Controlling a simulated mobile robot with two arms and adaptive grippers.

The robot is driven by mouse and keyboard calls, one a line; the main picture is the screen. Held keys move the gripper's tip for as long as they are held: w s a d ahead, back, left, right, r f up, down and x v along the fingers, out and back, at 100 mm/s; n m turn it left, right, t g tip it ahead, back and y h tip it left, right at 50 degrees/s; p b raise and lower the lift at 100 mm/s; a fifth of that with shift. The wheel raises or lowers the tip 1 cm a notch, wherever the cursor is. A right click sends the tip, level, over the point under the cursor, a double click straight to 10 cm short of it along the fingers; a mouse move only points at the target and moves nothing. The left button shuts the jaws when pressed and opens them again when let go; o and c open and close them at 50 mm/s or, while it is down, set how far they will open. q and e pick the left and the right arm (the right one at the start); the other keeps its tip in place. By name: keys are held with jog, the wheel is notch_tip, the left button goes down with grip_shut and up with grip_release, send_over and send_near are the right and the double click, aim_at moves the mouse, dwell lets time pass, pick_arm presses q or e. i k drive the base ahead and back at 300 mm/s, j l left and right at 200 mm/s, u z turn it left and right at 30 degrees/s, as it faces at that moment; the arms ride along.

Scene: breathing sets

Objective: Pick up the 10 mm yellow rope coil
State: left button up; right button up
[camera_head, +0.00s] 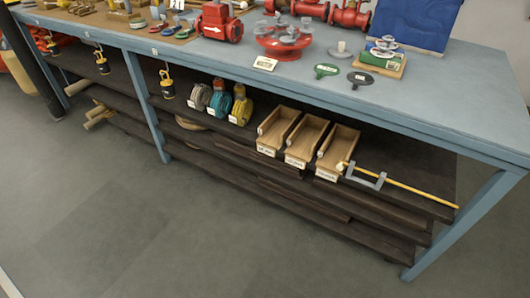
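Three upright coils stand side by side on the dark shelf under the blue table, in the middle of the head view. The right one is a yellow-brown coil (241,106), the nearest match to the yellow rope coil. The middle one is a teal coil (220,101) and the left one is a grey coil (201,96). Each has a small white label at its front, too small to read, so I cannot confirm the 10 mm size. Neither of my grippers is in view.
Three wooden trays (308,137) stand right of the coils, then a yellow rod (410,187) with a grey bracket. A yellow-and-black item (167,86) hangs to the left. The blue tabletop (440,95) overhangs the shelf. The grey floor (130,220) in front is clear.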

aim_at(243, 110)
jog(key=i+j, duration=1.25)
jog(key=j, duration=0.1)
